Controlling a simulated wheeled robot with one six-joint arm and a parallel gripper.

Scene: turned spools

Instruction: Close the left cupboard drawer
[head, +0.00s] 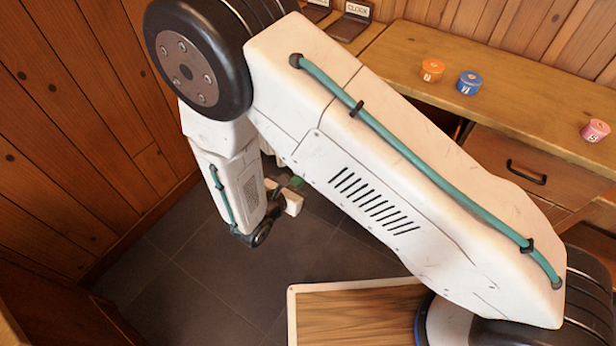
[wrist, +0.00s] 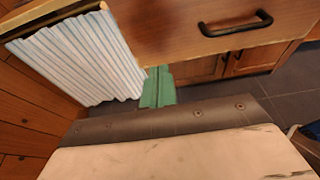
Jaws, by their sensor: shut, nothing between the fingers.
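A wooden drawer front (wrist: 190,35) with a black bar handle (wrist: 235,24) fills the top of the wrist view, above small cupboard doors. I cannot tell from this view how far it stands out. In the head view my arm covers the left part of the cupboard front, so the left drawer is hidden there. My gripper (wrist: 157,88) shows its green fingers shut and empty, below the drawer's lower left corner. In the head view the gripper (head: 292,183) is low over the dark floor, partly behind my arm.
A wooden counter (head: 520,95) carries an orange spool (head: 432,70), a blue spool (head: 469,83) and a pink spool (head: 595,130). Another drawer (head: 530,165) with a black handle is at right. A white pleated curtain (wrist: 80,60) hangs left of the gripper. Tiled floor is clear at left.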

